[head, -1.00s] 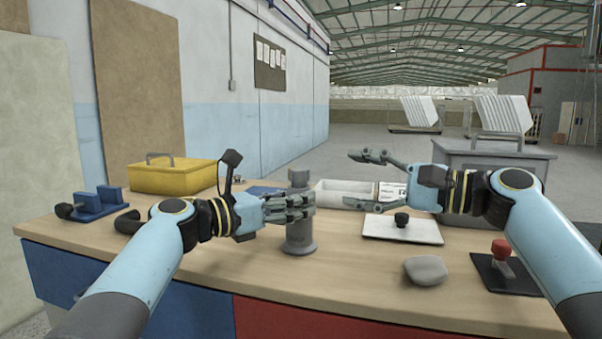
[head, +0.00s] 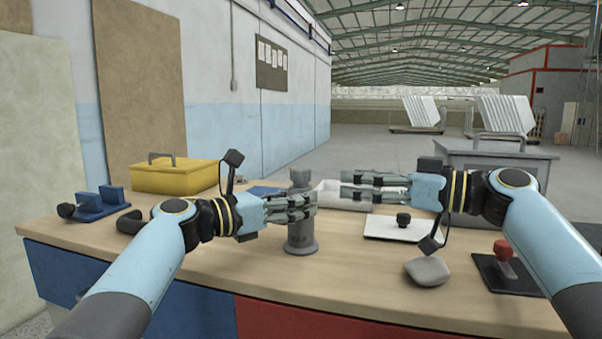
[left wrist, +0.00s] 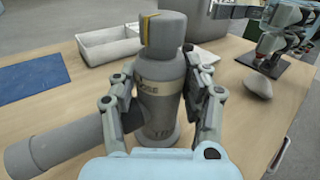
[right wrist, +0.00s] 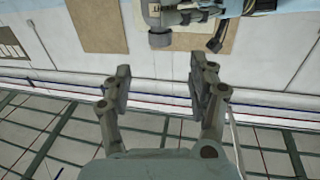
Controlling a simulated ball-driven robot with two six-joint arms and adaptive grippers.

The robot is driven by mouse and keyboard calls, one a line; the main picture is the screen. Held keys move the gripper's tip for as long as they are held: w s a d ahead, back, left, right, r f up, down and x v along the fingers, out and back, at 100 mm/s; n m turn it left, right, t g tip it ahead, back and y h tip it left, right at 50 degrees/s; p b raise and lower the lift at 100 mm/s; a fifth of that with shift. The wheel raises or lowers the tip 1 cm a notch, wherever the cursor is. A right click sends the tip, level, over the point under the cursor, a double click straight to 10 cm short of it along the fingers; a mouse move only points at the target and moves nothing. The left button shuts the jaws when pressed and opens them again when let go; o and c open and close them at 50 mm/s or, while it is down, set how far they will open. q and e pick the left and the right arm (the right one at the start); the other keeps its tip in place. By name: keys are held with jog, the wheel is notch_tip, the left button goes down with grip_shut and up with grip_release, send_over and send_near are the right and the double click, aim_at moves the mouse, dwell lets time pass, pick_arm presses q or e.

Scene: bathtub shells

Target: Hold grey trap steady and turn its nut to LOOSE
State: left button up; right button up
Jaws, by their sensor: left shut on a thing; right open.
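The grey trap (head: 300,238) stands upright on the bench, and its side pipe shows in the left wrist view (left wrist: 55,140). Its nut (left wrist: 168,38) is the wide cap on top, with a yellow stripe on its left part. The word LOOSE reads on the body below the nut. My left gripper (head: 312,206) is shut around the trap's body below the nut, one finger on each side in the left wrist view (left wrist: 165,105). My right gripper (head: 345,184) is open and empty, right of the nut and apart from it. The nut shows ahead of its spread fingers (right wrist: 160,85).
A white open bin (head: 330,192) stands behind the trap. A white plate with a black knob (head: 403,219), a grey stone (head: 427,271) and a red-knobbed dark board (head: 503,250) lie to the right. A yellow box (head: 175,177) and blue fixture (head: 100,203) stand left.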

aim_at(310, 174)
jog(key=x, duration=1.1)
jog(key=shift+w+a, duration=0.15)
jog(key=shift+a, duration=0.15)
grip_shut()
jog(key=shift+m+t+h, duration=0.3)
jog(key=shift+t, duration=0.1)
grip_release()
